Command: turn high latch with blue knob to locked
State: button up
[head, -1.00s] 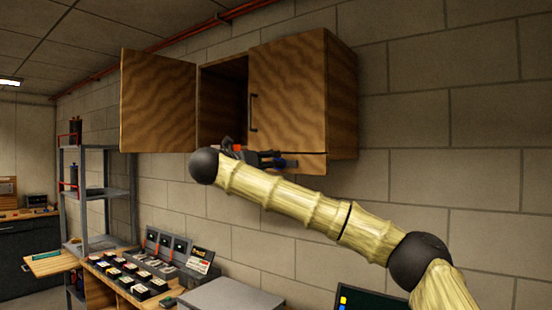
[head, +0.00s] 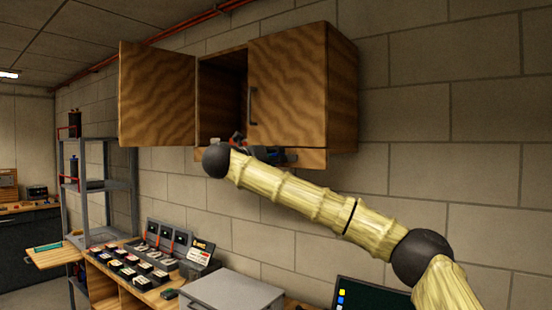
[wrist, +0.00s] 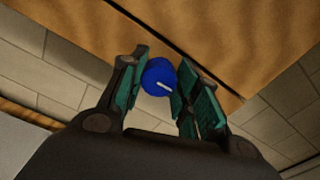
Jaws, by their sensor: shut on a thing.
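The blue knob (wrist: 158,77) shows in the wrist view as a round knob with a white line slanting on its face. It sits between the two teal-lined fingers of my gripper (wrist: 161,85), which is shut on it. In the head view, my gripper (head: 264,154) is at the lower front edge of the wooden wall cabinet (head: 290,85), partly hidden behind my arm. The knob is too small and covered there to make out clearly. The latch body is not clearly visible, so I cannot tell its setting apart from the line.
The cabinet's left door (head: 158,95) stands wide open; its right door (head: 285,90), with a dark handle, is shut. Below are a bench with several small boxes, a grey box (head: 230,292) and a dark screen (head: 370,295). A grey shelf rack (head: 85,190) stands left.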

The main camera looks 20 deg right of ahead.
jog(key=shift+n+b, duration=0.3)
jog(key=shift+b, duration=0.05)
jog(key=shift+w+a+f+n+b, duration=0.1)
jog(key=shift+n+b, duration=0.15)
jog(key=shift+n, duration=2.65)
jog(key=shift+s+f+n+b, duration=0.15)
jog(key=shift+n+b, duration=0.1)
jog(key=shift+n, duration=2.65)
jog(key=shift+w+a+f+n+b, duration=0.15)
jog(key=shift+n+b, duration=0.1)
jog(key=shift+n, duration=2.65)
jog(key=shift+d, duration=0.1)
